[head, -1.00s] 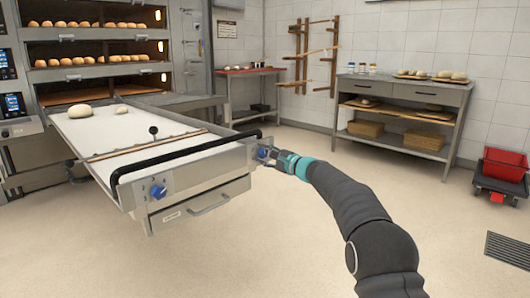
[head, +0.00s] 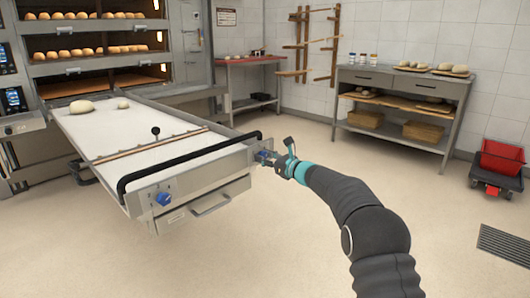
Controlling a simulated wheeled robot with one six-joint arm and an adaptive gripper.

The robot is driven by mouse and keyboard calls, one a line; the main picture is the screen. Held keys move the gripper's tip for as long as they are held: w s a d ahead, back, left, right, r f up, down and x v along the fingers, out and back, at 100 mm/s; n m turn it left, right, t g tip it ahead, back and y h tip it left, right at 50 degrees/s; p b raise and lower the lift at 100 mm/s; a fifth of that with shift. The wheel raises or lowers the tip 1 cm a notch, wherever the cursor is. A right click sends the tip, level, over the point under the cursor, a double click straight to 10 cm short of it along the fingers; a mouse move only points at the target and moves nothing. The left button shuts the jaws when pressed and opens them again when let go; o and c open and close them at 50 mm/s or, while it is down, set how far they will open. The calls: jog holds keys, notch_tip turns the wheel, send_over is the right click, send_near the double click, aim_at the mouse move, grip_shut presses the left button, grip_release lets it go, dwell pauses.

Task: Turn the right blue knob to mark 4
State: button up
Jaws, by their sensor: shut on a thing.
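The right blue knob (head: 262,155) sits on the front panel (head: 215,172) of the loader, at its right corner, in the head view. My gripper (head: 270,158) reaches in from the right and is shut on this knob, hiding most of it. The marks around the knob are too small and covered to read. The left blue knob (head: 164,198) is in plain view on the same panel, apart from my gripper.
A black bar handle (head: 190,154) runs along the loader's front edge, close to my gripper. A drawer handle (head: 211,206) sticks out below. Deck ovens (head: 95,70) with bread stand behind.

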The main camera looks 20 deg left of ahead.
jog(key=shift+m+p, duration=0.75)
jog(key=shift+m, duration=0.35)
jog(key=shift+f, duration=0.1)
jog(key=o, duration=1.2)
jog(key=shift+c, duration=0.2)
jog(key=shift+d, duration=0.1)
jog(key=shift+s+d, duration=0.2)
jog(key=shift+d, duration=0.35)
jog(key=v, duration=1)
jog(key=shift+s+d, duration=0.15)
jog(key=shift+d, duration=0.2)
